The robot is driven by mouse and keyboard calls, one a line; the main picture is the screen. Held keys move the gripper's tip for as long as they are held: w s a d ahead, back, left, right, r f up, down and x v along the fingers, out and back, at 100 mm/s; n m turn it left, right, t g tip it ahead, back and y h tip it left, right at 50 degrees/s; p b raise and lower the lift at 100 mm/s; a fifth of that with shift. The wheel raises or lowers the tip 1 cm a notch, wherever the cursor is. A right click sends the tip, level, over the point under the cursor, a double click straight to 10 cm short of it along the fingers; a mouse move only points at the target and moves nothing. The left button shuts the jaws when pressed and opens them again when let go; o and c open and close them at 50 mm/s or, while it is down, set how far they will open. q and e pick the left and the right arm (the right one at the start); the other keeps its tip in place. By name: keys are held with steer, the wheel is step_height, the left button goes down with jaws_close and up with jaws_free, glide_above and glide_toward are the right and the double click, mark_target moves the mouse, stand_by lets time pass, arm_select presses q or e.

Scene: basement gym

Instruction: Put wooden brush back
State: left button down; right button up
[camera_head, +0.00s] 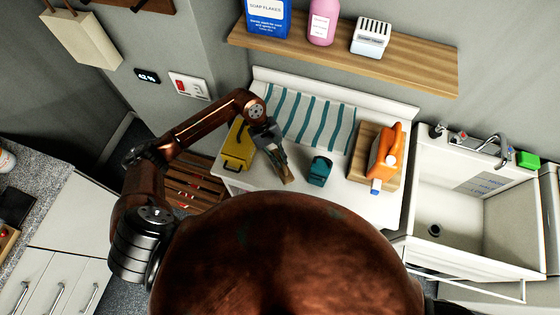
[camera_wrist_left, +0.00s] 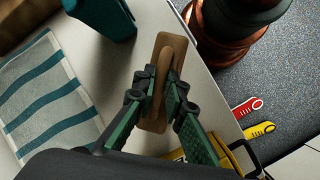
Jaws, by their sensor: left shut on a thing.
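The wooden brush (camera_head: 287,177) is brown and small in the head view, at the tip of my left gripper (camera_head: 277,157), over the white counter (camera_head: 245,182). In the left wrist view the brush (camera_wrist_left: 173,48) is a long brown block with a raised grip along its middle. The green-padded fingers of my left gripper (camera_wrist_left: 157,97) are shut on it from both sides. I cannot tell whether the brush touches the counter. My right gripper is not in view.
A yellow box (camera_head: 238,146) stands left of the gripper and a teal container (camera_head: 319,170) to its right. A striped towel (camera_head: 310,121) lies behind. A wooden shelf (camera_head: 345,57) hangs above.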

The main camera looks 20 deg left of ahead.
arm_select(q)
step_height(320, 180, down, 3)
steer(key=shift+w+f+p, duration=0.15)
steer(key=shift+f+p, duration=0.05)
steer(key=shift+p, duration=0.7)
steer(key=shift+f, duration=0.1)
steer(key=shift+f, duration=0.1)
steer(key=c, duration=2)
jaws_free()
